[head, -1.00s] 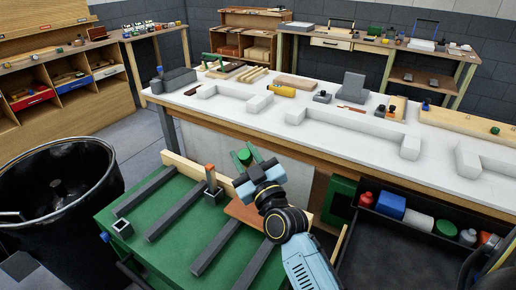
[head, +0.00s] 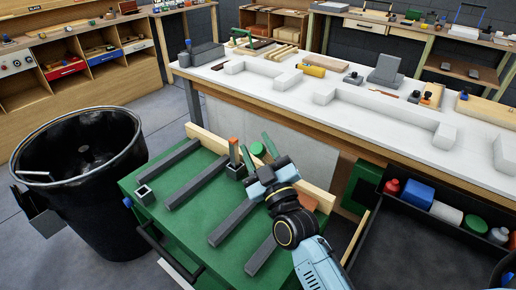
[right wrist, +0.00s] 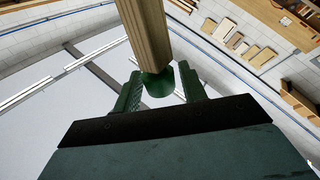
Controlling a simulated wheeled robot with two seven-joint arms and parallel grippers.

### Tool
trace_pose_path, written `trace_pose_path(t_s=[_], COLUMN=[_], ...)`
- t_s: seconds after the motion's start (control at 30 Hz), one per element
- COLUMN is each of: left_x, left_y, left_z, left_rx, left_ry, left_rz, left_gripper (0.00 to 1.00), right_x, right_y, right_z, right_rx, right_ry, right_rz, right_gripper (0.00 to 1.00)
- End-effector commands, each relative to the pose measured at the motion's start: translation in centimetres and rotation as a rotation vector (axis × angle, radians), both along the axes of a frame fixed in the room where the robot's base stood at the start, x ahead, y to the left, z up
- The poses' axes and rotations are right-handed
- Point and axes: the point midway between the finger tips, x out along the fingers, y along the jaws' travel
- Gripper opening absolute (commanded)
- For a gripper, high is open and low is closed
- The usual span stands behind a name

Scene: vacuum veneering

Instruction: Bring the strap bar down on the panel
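A long pale wooden bar (head: 207,139), which looks like the strap bar, runs along the far side of the green press table (head: 148,187). A green knob (head: 258,149) shows by it, between my right gripper's fingers. My right gripper (head: 256,146) is open. In the right wrist view a wooden bar (right wrist: 146,35) with a green end (right wrist: 158,82) reaches between the spread fingers (right wrist: 160,90); I cannot tell whether they touch it. A reddish-brown board (head: 323,199), perhaps the panel, is mostly hidden behind my right arm. My left gripper is out of view.
Several dark bars (head: 185,188) lie across the green table, with an orange-topped post (head: 233,152) among them. A black bin (head: 80,170) stands left. A white workbench (head: 255,95) with grey blocks is behind. A black tray (head: 400,245) with bottles is at right.

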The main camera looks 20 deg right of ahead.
Motion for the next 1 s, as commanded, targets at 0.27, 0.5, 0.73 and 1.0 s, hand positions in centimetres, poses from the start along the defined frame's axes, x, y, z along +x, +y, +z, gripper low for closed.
trace_pose_path(t_s=[0.27, 0.5, 0.73, 1.0], left_x=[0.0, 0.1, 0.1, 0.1], left_y=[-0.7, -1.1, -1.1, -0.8], left_z=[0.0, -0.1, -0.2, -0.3], left_rx=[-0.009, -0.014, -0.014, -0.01], left_ry=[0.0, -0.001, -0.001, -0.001], left_rz=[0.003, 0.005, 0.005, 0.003], left_gripper=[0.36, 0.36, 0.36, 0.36], right_x=[0.0, -1.3, -5.6, -10.5], right_y=[0.0, 0.0, 0.1, 0.2], right_z=[0.0, -0.5, -2.0, -3.7], right_rx=[0.0, 0.0, -0.001, 0.001], right_ry=[0.0, 0.002, 0.005, 0.004], right_rz=[0.0, 0.0, 0.0, 0.001], right_gripper=[0.51, 0.51, 0.51, 0.51])
